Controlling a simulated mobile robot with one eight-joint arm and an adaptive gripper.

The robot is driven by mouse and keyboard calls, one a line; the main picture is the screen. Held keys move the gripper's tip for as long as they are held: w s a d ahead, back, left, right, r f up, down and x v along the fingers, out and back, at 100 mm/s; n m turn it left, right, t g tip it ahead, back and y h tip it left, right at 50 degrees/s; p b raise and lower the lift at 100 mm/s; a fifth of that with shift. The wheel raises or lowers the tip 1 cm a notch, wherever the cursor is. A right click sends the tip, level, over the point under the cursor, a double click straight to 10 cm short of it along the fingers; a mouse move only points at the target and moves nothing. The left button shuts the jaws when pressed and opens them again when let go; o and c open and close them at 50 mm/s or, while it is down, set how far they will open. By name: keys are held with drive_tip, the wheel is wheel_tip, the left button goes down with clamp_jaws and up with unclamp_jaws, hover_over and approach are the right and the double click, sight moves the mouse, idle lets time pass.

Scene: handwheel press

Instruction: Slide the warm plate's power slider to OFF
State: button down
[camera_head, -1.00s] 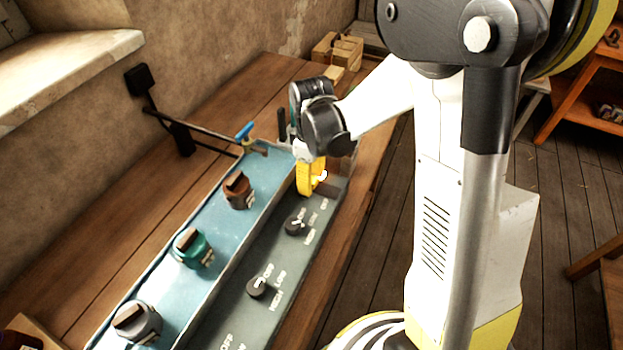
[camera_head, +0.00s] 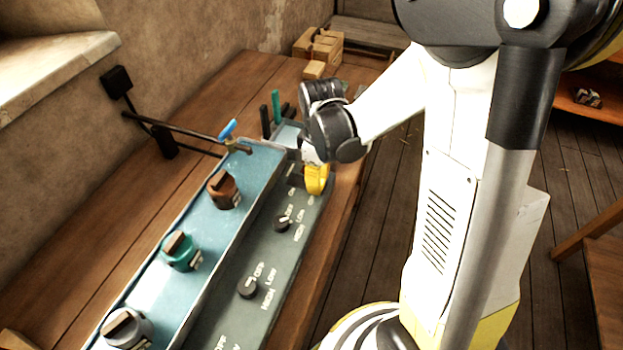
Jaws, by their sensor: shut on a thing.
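My gripper (camera_head: 317,190), with yellow fingers, is low over the far end of the dark control panel (camera_head: 240,318), near its right edge. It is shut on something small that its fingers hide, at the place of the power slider. The slider itself cannot be made out. White lettering, with what looks like "ON", shows on the panel just left of the fingers. The warm plate cannot be told apart from the rest of the bench unit.
Black knobs (camera_head: 248,288) marked OFF, LOW and HIGH sit nearer on the panel. The blue tray (camera_head: 200,245) beside it holds brown, teal and grey devices. A blue-handled tap (camera_head: 228,130) and upright dark and green handles (camera_head: 276,106) stand near the far end. Wooden blocks (camera_head: 318,45) lie behind.

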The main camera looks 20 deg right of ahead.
drive_tip(key=c, duration=1.1)
unclamp_jaws()
drive_tip(key=shift+s+d, duration=0.15)
drive_tip(key=shift+c, duration=0.2)
wheel_tip(320, 180, up, 12)
drive_tip(key=s+a+r+m+t, duration=0.4)
drive_tip(key=s+m+t, duration=0.3)
drive_tip(key=s+m, duration=0.2)
drive_tip(key=shift+s+a+r, duration=0.15)
drive_tip(key=shift+s+r, duration=0.1)
drive_tip(key=shift+s, duration=0.1)
